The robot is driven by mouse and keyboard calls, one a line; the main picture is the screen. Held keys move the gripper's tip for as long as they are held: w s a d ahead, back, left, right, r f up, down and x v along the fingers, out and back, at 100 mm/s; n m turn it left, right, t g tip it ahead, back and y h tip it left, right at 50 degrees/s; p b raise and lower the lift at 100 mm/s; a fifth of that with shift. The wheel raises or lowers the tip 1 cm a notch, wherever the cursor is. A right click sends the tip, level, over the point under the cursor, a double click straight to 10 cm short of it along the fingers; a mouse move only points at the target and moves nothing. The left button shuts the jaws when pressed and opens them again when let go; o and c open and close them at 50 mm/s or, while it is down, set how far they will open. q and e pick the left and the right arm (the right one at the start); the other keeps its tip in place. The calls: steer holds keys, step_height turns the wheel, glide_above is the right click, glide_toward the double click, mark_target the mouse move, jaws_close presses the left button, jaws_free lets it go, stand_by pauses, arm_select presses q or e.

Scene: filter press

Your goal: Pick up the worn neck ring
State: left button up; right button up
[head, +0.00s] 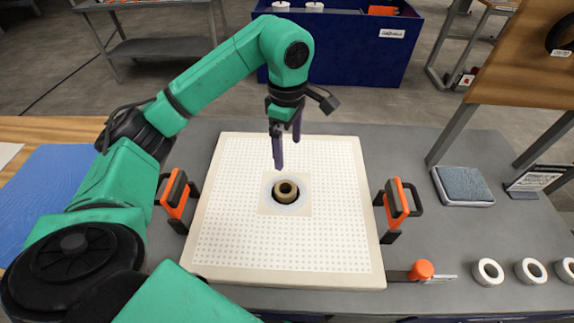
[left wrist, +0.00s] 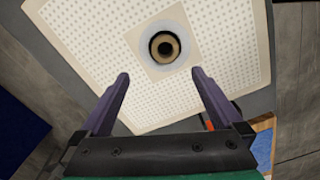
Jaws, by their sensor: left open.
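The worn neck ring (head: 286,190) is a tan-brown ring with a dark hole. It sits in the centre of the pale dotted filter plate (head: 240,240), inside a light grey round patch. It also shows in the left wrist view (left wrist: 165,46), beyond the fingertips. My left gripper (head: 286,152) hangs above the plate, just behind and above the ring in the head view. Its two purple fingers, which also show in the left wrist view (left wrist: 160,75), are apart with nothing between them. My right gripper is not in view.
Orange clamps stand at the plate's left (head: 175,195) and right (head: 397,203) edges. An orange-knobbed tool (head: 421,270) and several white rings (head: 488,272) lie at front right. A grey-blue pad (head: 463,185) lies at right. A blue bin (head: 340,45) stands behind the table.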

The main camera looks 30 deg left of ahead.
arm_select(q)
steer(key=p, duration=0.2)
glide_toward(286, 185)
steer(key=s+d, duration=0.1)
steer(key=s, duration=0.1)
step_height(286, 185, down, 7)
steer(key=p, duration=0.3)
steer(key=shift+r, duration=0.2)
steer(key=shift+f, duration=0.45)
steer(key=shift+w, duration=0.1)
steer(key=c, duration=1.4)
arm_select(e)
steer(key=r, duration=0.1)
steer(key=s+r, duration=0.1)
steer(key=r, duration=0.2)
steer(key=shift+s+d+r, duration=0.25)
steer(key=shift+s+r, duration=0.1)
